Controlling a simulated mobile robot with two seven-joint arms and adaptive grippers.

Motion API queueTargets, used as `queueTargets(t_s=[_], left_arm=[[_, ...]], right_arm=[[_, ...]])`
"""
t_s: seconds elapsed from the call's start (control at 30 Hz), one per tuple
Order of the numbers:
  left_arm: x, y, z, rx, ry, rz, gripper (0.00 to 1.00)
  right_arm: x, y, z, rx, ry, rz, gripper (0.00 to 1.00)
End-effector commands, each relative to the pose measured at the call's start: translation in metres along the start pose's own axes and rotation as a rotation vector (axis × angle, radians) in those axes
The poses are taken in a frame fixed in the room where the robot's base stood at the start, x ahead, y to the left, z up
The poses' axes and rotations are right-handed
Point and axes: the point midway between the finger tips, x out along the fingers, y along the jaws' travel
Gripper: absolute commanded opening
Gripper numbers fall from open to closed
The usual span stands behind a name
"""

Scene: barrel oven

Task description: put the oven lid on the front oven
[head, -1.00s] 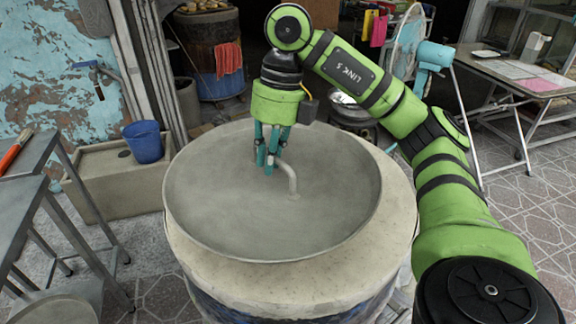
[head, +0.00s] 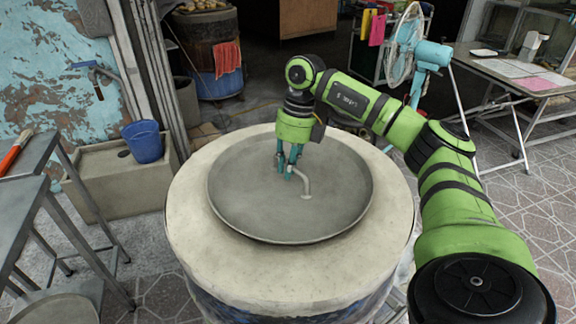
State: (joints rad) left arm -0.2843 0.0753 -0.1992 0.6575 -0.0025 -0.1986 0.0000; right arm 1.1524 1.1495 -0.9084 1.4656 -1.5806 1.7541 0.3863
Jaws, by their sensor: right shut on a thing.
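The oven lid (head: 255,205) is a round grey metal disc with a raised rim and a bent pipe handle (head: 304,183). It lies over the top of the front oven (head: 200,230), a pale round barrel, with the oven's pale top showing all round it. My right gripper (head: 290,172) points down over the lid and is shut on the handle's upper end. Whether the lid rests fully on the oven or hangs slightly above it, I cannot tell. The oven's opening is hidden under the lid. My left gripper is out of view.
A second barrel oven (head: 212,60) with a red cloth stands at the back. A blue bucket (head: 143,142) sits on a concrete basin at left. A grey metal table (head: 30,150) is at far left. A fan (head: 405,45) and a folding table (head: 520,70) stand at right.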

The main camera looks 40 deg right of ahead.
Motion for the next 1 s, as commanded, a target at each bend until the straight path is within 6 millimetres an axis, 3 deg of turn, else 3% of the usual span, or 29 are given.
queueTargets(t_s=[0.4, 0.43, 0.47, 0.5, 0.83, 1.0], left_arm=[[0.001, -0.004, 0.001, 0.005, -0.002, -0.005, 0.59], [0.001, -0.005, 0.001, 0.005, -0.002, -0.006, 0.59], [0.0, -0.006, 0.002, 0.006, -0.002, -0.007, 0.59], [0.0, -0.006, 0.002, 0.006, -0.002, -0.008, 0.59], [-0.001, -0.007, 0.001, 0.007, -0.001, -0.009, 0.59], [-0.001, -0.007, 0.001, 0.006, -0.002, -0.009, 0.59]], right_arm=[[0.005, -0.001, 0.001, 0.0, -0.005, 0.001, 0.0], [0.006, -0.001, 0.0, 0.0, -0.002, 0.0, 0.26], [0.006, -0.001, 0.0, 0.0, -0.002, 0.0, 0.38], [0.006, -0.001, 0.0, 0.0, -0.002, 0.0, 0.41], [0.004, -0.001, 0.0, 0.0, -0.002, 0.0, 0.41], [-0.015, 0.0, 0.001, 0.001, -0.006, 0.001, 0.41]])
